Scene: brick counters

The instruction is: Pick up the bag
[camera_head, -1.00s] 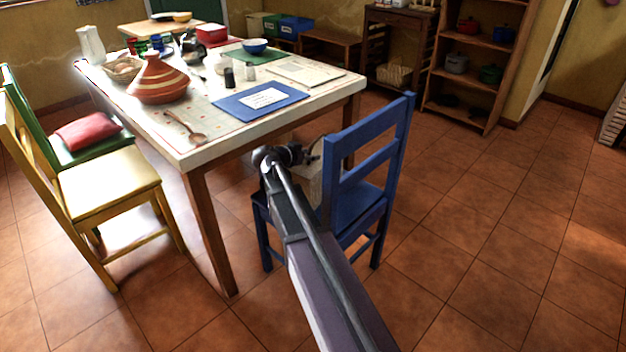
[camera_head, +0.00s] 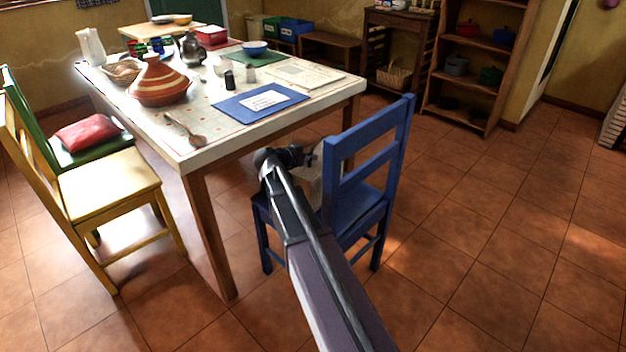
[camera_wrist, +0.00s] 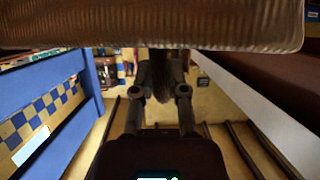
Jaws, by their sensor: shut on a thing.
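The bag (camera_head: 311,187) is a pale beige shape at the seat of the blue chair (camera_head: 358,205) in the head view, partly hidden by my arm and the chair back. In the wrist view the bag (camera_wrist: 150,25) fills the top of the picture as a ribbed, tan band. My gripper (camera_wrist: 161,72) is in the middle below it, its fingers close together on a dark, narrow part of the bag. I cannot tell whether the bag touches the seat. In the head view my gripper (camera_head: 312,153) is beside the chair back, mostly hidden by my wrist.
The table (camera_head: 215,158) stands close behind and left, with a blue placemat (camera_head: 232,106), a wooden spoon (camera_head: 187,131) and a striped tagine (camera_head: 158,84). The yellow chair (camera_head: 108,182) is on the left. A shelf (camera_head: 470,92) stands at the back. The floor on the right is clear.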

